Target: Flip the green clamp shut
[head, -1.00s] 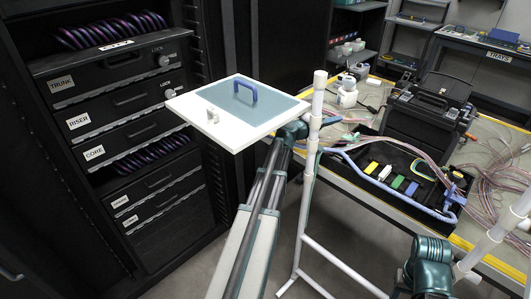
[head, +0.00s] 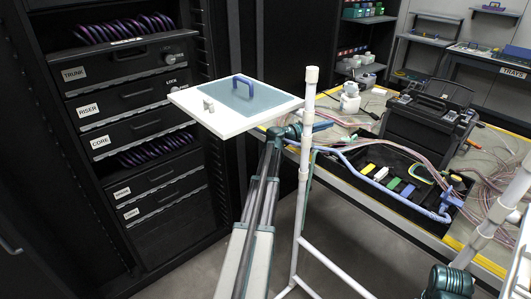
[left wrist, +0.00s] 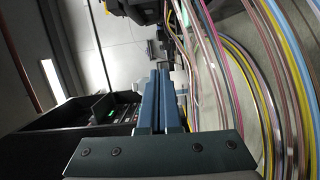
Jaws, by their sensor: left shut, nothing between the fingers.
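A small green block, likely the green clamp (head: 393,184), sits in the black tray (head: 352,184) on the bench, between a white and a blue one. It is too small to tell whether it is open or flipped shut. My left gripper (head: 328,124) is beyond the white post, to the left of the tray's back and apart from the green block. In the left wrist view its two long blue fingers (left wrist: 160,73) are together with nothing between them. A small green glow (left wrist: 109,113) shows in a dark box at left there. My right gripper is out of view.
Yellow, white and blue blocks share the tray. A pale blue tube (head: 378,177) and loose cables (head: 425,155) run over it. A black case (head: 424,119) stands behind. A white board with a blue handle (head: 243,85) and a white post frame (head: 304,170) stand left.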

